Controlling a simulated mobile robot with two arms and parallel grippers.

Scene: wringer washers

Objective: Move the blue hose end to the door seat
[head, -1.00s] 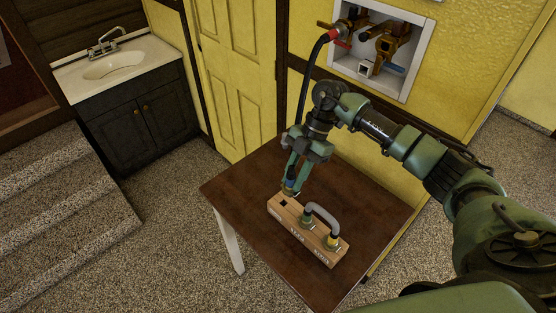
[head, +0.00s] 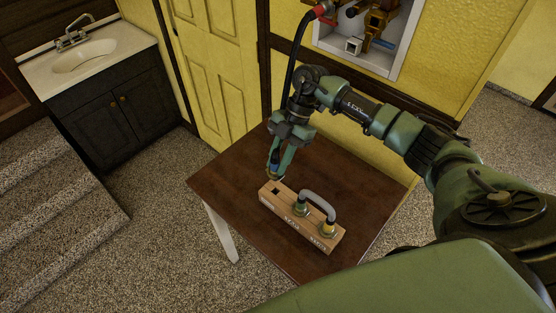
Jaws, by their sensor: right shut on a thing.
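My right gripper (head: 275,170) is shut on the blue hose end (head: 275,167), fingers pointing down, above the back left end of a wooden block (head: 291,215). The black hose (head: 288,75) shows behind my wrist and rises to the wall. A dark square hole (head: 276,190) at the block's left end is open and empty, just below and in front of the gripped end. I cannot tell whether the hose end touches the block. Labels on the block's front are too small to read, so I cannot tell which is the door seat. My left gripper is out of view.
The block stands on a brown table (head: 230,190). A grey hose loop (head: 317,200) joins two fittings at its middle and right. A red fitting (head: 318,11) and valves are in a white wall box (head: 393,65). A sink cabinet (head: 115,110) and steps are left.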

